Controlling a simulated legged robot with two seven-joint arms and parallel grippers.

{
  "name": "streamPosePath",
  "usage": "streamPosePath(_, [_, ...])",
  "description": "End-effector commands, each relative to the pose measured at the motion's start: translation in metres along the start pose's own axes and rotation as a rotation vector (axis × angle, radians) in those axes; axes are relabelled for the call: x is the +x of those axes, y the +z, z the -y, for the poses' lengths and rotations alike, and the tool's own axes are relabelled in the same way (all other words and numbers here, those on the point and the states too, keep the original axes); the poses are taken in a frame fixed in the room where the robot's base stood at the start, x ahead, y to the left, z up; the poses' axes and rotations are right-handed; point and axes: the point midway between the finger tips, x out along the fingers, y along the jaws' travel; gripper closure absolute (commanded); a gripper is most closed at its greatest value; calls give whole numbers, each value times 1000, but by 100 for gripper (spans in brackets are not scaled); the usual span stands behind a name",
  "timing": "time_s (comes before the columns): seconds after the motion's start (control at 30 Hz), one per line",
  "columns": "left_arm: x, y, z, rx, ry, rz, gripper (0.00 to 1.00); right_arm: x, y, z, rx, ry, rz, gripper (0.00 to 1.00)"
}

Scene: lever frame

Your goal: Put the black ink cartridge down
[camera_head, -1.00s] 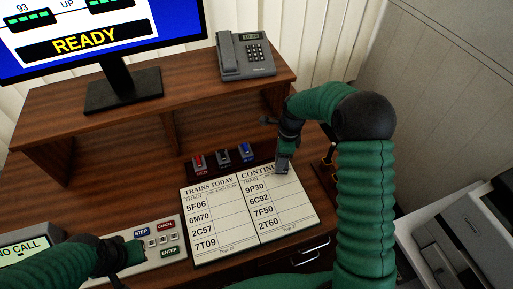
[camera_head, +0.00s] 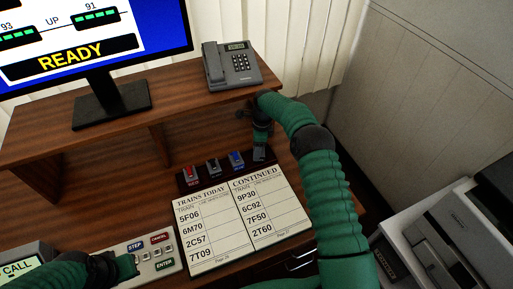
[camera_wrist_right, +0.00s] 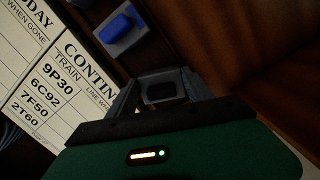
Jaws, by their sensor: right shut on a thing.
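My right gripper (camera_head: 260,150) points down at the right end of a dark rack (camera_head: 185,183), just behind the open book. It is shut on a small grey block with a black top, which I take as the black ink cartridge (camera_wrist_right: 160,92); in the right wrist view this sits between the two fingers. Its lower part is hidden, so I cannot tell whether it touches the rack. My left gripper (camera_head: 128,265) is low at the left, over the button panel; its fingers are not clear.
The rack bears a red-topped block (camera_head: 191,173), a dark-topped block (camera_head: 213,167) and a blue-topped block (camera_head: 236,160). The open book (camera_head: 243,215) lies in front. A button panel (camera_head: 152,258) is at left. A phone (camera_head: 230,65) and monitor (camera_head: 95,40) stand on the shelf behind.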

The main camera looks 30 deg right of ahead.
Motion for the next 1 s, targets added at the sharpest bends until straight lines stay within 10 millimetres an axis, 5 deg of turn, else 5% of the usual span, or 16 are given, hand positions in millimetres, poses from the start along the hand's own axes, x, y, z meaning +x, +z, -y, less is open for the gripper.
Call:
streamPosePath(0.27, [1,0,0,0,0,0,100,4,0,1,0,-3,1,82])
streamPosePath(0.3, [0,0,0,0,0,0,100,3,0,1,0,-3,1,36])
streamPosePath(0.43, [0,0,0,0,0,0,100,3,0,0,-1,-3,1,19])
streamPosePath(0.77, [0,0,0,0,0,0,100,0,0,1,-1,-3,1,19])
streamPosePath(1.0, [0,0,0,0,0,0,100,-48,0,2,-2,-8,1,19])
